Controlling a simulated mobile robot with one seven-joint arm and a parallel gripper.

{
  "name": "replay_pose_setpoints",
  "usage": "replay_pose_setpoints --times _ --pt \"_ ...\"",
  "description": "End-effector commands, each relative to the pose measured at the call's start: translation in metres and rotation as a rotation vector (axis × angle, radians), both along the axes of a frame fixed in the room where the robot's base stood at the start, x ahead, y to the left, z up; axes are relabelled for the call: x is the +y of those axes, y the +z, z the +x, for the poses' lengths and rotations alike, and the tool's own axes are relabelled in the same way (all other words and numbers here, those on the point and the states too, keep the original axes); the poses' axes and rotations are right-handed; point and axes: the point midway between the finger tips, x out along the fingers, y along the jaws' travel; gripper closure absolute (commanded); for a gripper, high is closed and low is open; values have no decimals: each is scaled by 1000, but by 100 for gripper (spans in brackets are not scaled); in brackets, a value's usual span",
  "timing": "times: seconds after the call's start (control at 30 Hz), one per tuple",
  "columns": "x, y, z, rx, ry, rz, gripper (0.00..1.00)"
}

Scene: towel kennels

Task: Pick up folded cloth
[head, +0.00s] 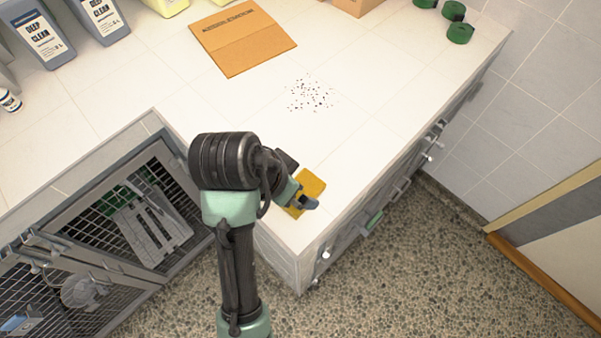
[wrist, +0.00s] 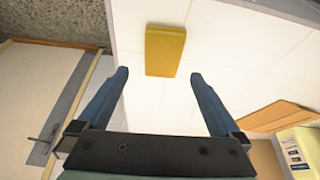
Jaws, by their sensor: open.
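The folded cloth is a yellow rectangle (wrist: 165,50) lying flat on the white tiled counter. In the wrist view it sits ahead of and roughly between the fingertips, with bare counter around it. In the head view the cloth (head: 312,185) lies near the counter's front corner, partly hidden by my gripper. My gripper (wrist: 160,75) is open, with two blue-grey fingers apart and nothing between them. In the head view my gripper (head: 302,200) is over the cloth's near side; its height above the counter is hard to tell.
The white counter (head: 370,110) has dark crumbs (head: 312,95) and a flat piece of cardboard (head: 241,38) on it. Grey bottles (head: 38,32) stand at the back left, green rolls (head: 460,32) at the far right. Mesh kennels (head: 140,210) are below. The counter edge is close to the cloth.

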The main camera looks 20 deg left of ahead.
Motion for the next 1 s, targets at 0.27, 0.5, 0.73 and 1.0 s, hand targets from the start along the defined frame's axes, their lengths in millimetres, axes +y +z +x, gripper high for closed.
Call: replay_pose_setpoints --times 0.27,0.5,0.73,1.0 --pt "-2 -20 8 1 2 0 0" --pt "0 -51 18 3 2 -2 0" --pt "-2 -66 24 0 0 1 0" --pt "-2 -66 25 -1 0 1 0"
